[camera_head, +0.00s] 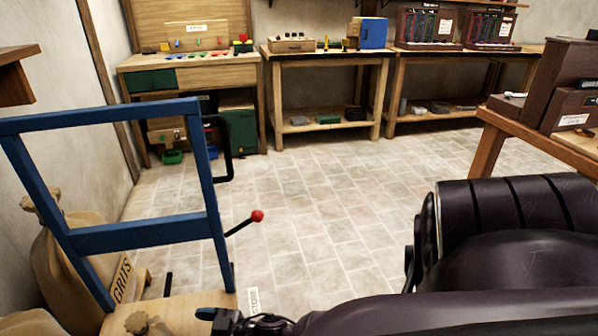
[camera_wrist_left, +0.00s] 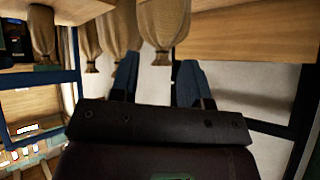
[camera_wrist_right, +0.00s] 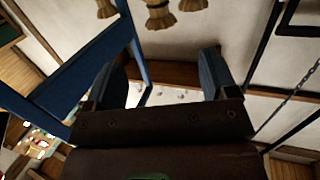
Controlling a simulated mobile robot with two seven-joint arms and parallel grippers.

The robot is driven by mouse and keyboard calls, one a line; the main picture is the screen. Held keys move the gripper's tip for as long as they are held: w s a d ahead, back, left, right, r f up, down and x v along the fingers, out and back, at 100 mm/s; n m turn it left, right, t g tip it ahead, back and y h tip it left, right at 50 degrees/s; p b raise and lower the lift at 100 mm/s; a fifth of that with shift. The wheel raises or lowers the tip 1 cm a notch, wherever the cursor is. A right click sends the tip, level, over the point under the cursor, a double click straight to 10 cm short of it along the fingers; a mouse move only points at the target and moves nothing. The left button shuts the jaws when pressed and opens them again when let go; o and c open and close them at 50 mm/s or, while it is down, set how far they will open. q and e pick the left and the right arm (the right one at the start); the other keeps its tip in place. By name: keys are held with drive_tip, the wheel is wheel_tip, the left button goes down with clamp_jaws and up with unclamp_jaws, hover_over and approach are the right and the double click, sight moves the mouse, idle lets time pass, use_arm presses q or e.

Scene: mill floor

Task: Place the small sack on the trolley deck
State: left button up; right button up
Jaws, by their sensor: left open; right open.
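The trolley has a blue frame (camera_head: 140,234) and a pale wooden deck (camera_head: 185,308) at the bottom left of the head view. A tied sack neck (camera_head: 140,323) shows against the deck at the bottom edge; its body is cut off, so I cannot tell what it rests on. In the left wrist view my left gripper (camera_wrist_left: 156,82) is open, with a tied sack (camera_wrist_left: 163,25) ahead of its fingers. I cannot tell which sack is the small one. My right gripper (camera_wrist_right: 163,80) is open and empty, near the blue frame.
Large sacks (camera_head: 65,262) stand behind the frame by the wall, near a GRITS label (camera_head: 122,279). A red-knobbed lever (camera_head: 257,216) sticks out right of the frame. Workbenches (camera_head: 325,60) line the back wall. The tiled floor (camera_head: 320,200) between is clear.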

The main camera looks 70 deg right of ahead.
drive_tip(key=s+a+r+m+g+h, duration=0.1)
drive_tip(key=s+g+h, duration=0.4)
drive_tip(key=s, duration=2.1)
drive_tip(key=shift+s+r+m+g, duration=0.3)
drive_tip(key=shift+s+m+g, duration=0.1)
drive_tip(key=shift+g, duration=0.2)
drive_tip(key=shift+a, duration=0.1)
use_arm(q)
wheel_tip(320, 180, up, 10)
drive_tip(key=n+t+p, duration=0.1)
drive_tip(key=p, duration=1.1)
drive_tip(key=shift+w+a+p, duration=0.2)
drive_tip(key=shift+w+p, duration=0.05)
drive_tip(key=shift+p, duration=0.15)
use_arm(e)
wheel_tip(320, 180, up, 10)
drive_tip(key=m+t, duration=0.1)
drive_tip(key=shift+d+h, duration=0.3)
drive_tip(key=shift+h, duration=0.1)
